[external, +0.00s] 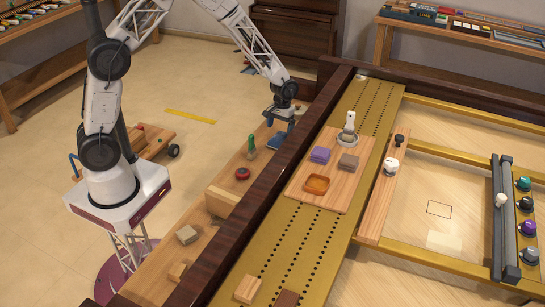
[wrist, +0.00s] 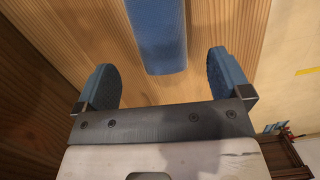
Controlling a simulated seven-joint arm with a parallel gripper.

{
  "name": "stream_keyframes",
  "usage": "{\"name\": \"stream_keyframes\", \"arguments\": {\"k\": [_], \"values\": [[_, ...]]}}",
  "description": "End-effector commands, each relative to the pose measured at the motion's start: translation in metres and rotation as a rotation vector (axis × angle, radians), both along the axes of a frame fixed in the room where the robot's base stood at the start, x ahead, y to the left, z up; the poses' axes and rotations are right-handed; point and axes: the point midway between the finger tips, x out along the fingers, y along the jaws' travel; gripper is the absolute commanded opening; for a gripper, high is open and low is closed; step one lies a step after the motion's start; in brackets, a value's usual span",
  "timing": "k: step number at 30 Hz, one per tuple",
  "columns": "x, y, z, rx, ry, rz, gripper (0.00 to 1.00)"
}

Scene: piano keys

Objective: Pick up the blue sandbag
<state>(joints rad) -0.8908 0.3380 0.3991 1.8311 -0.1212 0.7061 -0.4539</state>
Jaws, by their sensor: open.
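A blue block-like thing, which looks like the blue sandbag (external: 276,141), lies on the long wooden ledge beside the dark rail in the external view. In the wrist view the blue sandbag (wrist: 157,35) extends from the top edge down between my fingers. Its far end is cut off by the frame. My gripper (external: 281,117) points down just above it. In the wrist view my gripper (wrist: 160,72) is open, with one blue finger on each side of the sandbag and visible gaps on both sides. I cannot tell the exact height between them.
The dark wooden rail (external: 247,190) runs close along the right of the ledge. A green-handled thing (external: 251,146) and a red round thing (external: 242,174) stand nearby on the ledge. A wooden board (external: 330,170) with several small things lies beyond the rail.

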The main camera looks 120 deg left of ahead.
Motion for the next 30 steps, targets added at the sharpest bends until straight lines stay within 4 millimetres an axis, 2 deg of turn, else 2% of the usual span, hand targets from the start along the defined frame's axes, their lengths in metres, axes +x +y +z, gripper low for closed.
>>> {"name": "stream_keyframes", "arguments": {"k": [11, 24, 30], "values": [[0.0, -0.001, -0.003, 0.0, 0.0, 0.0, 0.96], [-0.001, -0.009, -0.045, -0.001, 0.001, -0.001, 0.96], [-0.001, -0.01, -0.051, 0.001, 0.0, -0.001, 0.96]]}}
